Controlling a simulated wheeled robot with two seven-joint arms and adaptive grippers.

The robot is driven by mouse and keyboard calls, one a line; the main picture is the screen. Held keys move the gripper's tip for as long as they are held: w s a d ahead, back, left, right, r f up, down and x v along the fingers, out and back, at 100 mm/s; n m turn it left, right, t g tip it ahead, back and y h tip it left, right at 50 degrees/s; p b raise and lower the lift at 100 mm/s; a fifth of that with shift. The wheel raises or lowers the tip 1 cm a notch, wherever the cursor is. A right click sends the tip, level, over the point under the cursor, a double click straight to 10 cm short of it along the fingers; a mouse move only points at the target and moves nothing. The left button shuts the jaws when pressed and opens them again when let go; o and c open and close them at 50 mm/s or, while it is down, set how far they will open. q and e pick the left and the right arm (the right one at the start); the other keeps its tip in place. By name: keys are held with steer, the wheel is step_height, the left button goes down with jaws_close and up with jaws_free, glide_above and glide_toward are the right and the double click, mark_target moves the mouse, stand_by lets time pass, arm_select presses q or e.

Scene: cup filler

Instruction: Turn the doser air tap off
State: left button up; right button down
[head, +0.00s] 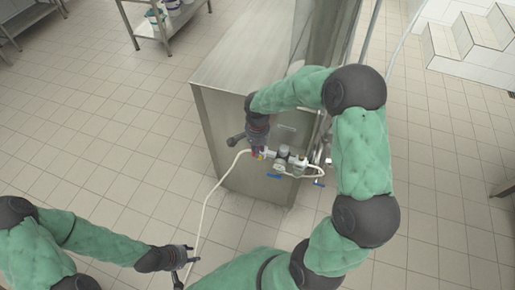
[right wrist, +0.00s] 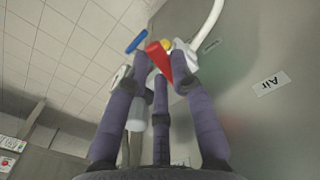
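The air tap's red handle (right wrist: 158,61) shows in the right wrist view, between the fingertips of my right gripper (right wrist: 162,72). In the head view, this gripper (head: 259,151) points down at the left end of the valve assembly (head: 290,158) and partly hides the red handle. Its fingers surround the handle; whether they press on it is unclear. My left gripper (head: 185,266) is empty, fingers spread, low in the head view and away from the valves.
Blue handles (head: 319,184) and a pale hose (head: 205,207) are close to the valves. An "Air" label (right wrist: 271,84) is on the steel panel. The steel cabinet (head: 230,80) stands behind; tiled floor (head: 110,130) at left is clear.

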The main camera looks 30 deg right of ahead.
steer(key=shift+s+d+n+p, duration=0.2)
steer(key=shift+n+p, duration=0.15)
steer(key=shift+n, duration=0.45)
steer(key=shift+s+d+n+p, duration=0.15)
steer(key=shift+n+p, duration=0.15)
steer(key=shift+n, duration=0.5)
steer(key=c, duration=1.1)
jaws_free()
steer(key=shift+o, duration=0.2)
steer(key=shift+r, duration=0.1)
step_height(320, 180, up, 12)
